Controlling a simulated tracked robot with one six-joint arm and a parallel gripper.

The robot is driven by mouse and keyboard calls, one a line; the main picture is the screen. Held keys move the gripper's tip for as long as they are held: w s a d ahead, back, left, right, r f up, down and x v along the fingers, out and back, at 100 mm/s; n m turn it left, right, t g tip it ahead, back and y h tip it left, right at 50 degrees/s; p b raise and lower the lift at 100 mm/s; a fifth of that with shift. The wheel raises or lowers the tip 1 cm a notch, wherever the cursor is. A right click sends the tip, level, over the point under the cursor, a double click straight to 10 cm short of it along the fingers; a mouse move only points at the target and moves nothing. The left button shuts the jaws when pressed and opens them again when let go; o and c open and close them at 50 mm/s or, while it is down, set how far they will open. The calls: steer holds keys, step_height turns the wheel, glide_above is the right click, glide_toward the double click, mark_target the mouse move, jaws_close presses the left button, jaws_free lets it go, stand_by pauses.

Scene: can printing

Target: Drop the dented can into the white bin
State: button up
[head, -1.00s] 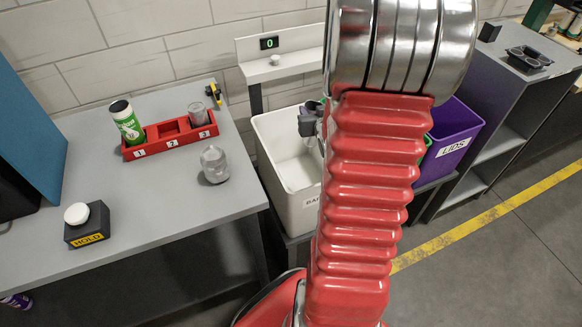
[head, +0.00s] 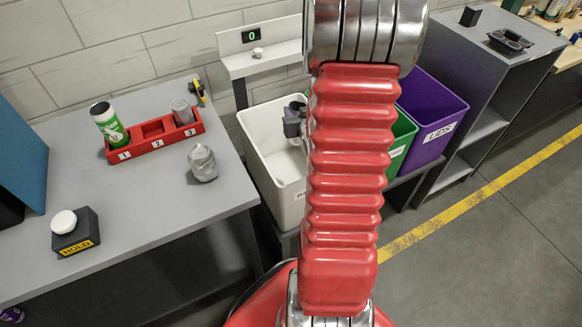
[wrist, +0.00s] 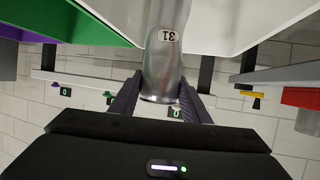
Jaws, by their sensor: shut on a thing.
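My gripper (wrist: 160,100) is shut on a plain silver can (wrist: 166,50) marked 31 in the wrist view. I cannot make out a dent on the part that shows. In the head view, part of my gripper (head: 293,124) shows over the white bin (head: 262,178), and my red arm hides the rest and the held can. The bin's label is partly covered by my arm. In the wrist view, the can points into the white-walled bin (wrist: 245,22). Another silver can (head: 202,163) stands on the grey table, apart from my gripper.
A green bin (head: 402,140) and a purple bin (head: 440,135) labelled LIDS stand right of the white bin. A red rack (head: 152,142) on the table (head: 150,205) holds a green-white can (head: 110,126) and a silver one (head: 183,112). A HOLD button box (head: 75,232) sits front left.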

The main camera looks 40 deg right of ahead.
steer(key=shift+f, duration=1.5)
steer(key=o, duration=1.3)
steer(key=shift+o, duration=0.2)
steer(key=shift+s+a, duration=0.1)
